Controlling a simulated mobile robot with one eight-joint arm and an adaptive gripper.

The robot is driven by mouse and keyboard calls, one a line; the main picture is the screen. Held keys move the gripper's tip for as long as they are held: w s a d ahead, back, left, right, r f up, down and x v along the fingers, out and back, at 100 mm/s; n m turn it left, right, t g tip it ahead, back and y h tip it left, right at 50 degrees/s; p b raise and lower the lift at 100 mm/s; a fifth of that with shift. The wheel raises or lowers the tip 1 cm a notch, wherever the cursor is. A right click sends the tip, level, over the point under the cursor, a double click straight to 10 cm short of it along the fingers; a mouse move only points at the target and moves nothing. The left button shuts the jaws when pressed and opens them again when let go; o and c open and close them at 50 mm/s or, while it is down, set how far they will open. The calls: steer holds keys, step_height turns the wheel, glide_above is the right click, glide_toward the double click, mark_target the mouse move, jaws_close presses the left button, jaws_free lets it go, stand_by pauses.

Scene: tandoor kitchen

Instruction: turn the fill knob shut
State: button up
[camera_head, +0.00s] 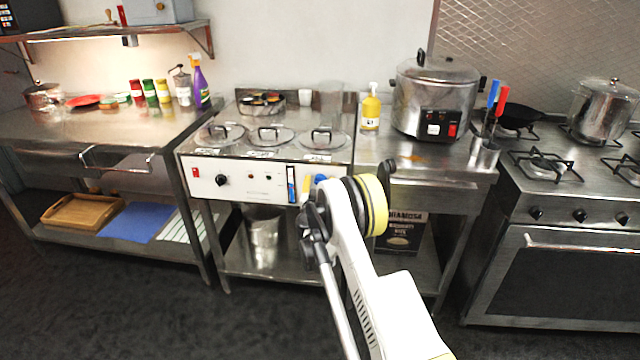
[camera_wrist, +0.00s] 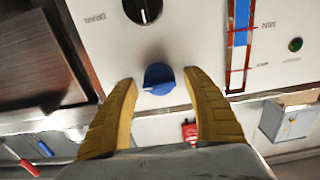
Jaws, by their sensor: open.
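The blue knob (camera_wrist: 158,79) sits on the white front panel, between the two yellow fingers of my gripper (camera_wrist: 159,77) in the wrist view. The fingers are open, one on each side, with a visible gap to the knob. Any label by the blue knob is not visible. In the head view the blue knob (camera_head: 320,178) shows just above my arm, on the right of the panel (camera_head: 240,180). A black knob (camera_wrist: 142,9), labelled DRAIN, is at the top of the wrist view. The level gauge (camera_wrist: 240,40) has a blue column and red marks.
Lidded wells (camera_head: 270,134) top the unit above the panel. A yellow bottle (camera_head: 371,108) and a large steel cooker (camera_head: 435,95) stand on the counter to the right. A green light (camera_wrist: 295,44) is on the panel. Floor in front is clear.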

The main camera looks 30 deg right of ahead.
steer(key=c, duration=1.2)
steer(key=shift+n, duration=0.3)
steer(key=n, duration=0.4)
steer(key=shift+a, duration=0.1)
steer(key=n, duration=0.4)
steer(key=shift+n, duration=0.4)
steer(key=n, duration=0.4)
steer(key=shift+w+a+f+n, duration=0.1)
steer(key=shift+n, duration=2.1)
steer(key=shift+f, duration=0.1)
